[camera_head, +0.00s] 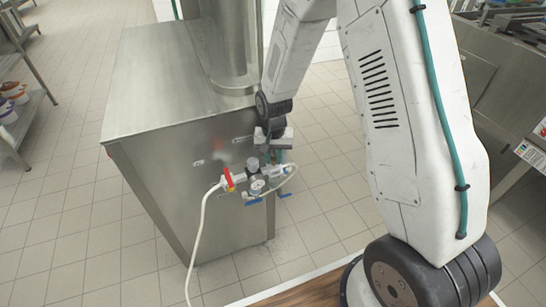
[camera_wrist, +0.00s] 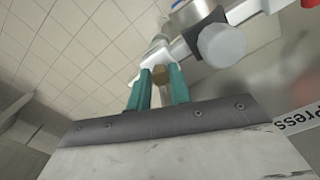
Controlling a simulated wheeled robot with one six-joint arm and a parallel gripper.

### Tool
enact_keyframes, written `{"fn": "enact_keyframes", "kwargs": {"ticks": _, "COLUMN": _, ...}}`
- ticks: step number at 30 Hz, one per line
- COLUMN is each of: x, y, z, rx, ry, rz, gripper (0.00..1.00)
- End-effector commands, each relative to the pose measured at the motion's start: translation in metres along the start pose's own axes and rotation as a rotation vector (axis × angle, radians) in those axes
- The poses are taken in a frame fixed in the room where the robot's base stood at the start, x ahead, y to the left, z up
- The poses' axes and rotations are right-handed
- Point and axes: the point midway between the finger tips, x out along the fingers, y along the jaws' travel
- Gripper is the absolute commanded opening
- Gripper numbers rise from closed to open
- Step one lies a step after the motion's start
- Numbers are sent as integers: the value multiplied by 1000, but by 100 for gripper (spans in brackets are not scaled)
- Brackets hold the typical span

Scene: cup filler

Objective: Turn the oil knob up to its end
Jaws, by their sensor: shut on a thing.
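A steel cabinet (camera_head: 170,160) carries a cluster of white pipes and valves on its front side. My gripper (camera_head: 277,157) is at the right end of this cluster, partly hidden by my wrist. In the wrist view, the teal fingers of my gripper (camera_wrist: 160,88) are close together around a small brass-coloured knob (camera_wrist: 159,75). No label shows on it, so I cannot confirm that it is the oil knob. A grey round knob (camera_wrist: 222,45) sits beside it to the right, apart from the fingers.
A red lever (camera_head: 229,179), a round gauge (camera_head: 257,187) and a blue handle (camera_head: 253,201) sit close below and left of my gripper. A white hose (camera_head: 203,220) hangs from the pipes. The tiled floor in front is clear. A shelf (camera_head: 18,130) stands far left.

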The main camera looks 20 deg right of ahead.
Motion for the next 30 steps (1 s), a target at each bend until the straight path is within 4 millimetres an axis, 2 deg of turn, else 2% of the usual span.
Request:
{"fn": "enact_keyframes", "kwargs": {"ticks": 1, "x": 0, "y": 0, "z": 0, "rx": 1, "ry": 1, "rz": -1, "gripper": 0}}
{"fn": "enact_keyframes", "kwargs": {"ticks": 2, "x": 0, "y": 0, "z": 0, "rx": 1, "ry": 1, "rz": -1, "gripper": 26}}
{"fn": "enact_keyframes", "kwargs": {"ticks": 3, "x": 0, "y": 0, "z": 0, "rx": 1, "ry": 1, "rz": -1, "gripper": 37}}
{"fn": "enact_keyframes", "kwargs": {"ticks": 4, "x": 0, "y": 0, "z": 0, "rx": 0, "ry": 1, "rz": -1, "gripper": 42}}
{"fn": "enact_keyframes", "kwargs": {"ticks": 14, "x": -4, "y": 0, "z": -1, "rx": 0, "ry": 2, "rz": -1, "gripper": 42}}
{"fn": "enact_keyframes", "kwargs": {"ticks": 24, "x": -57, "y": 0, "z": -1, "rx": 0, "ry": 4, "rz": -2, "gripper": 42}}
{"fn": "enact_keyframes", "kwargs": {"ticks": 30, "x": -76, "y": 0, "z": 0, "rx": 0, "ry": 2, "rz": -1, "gripper": 42}}
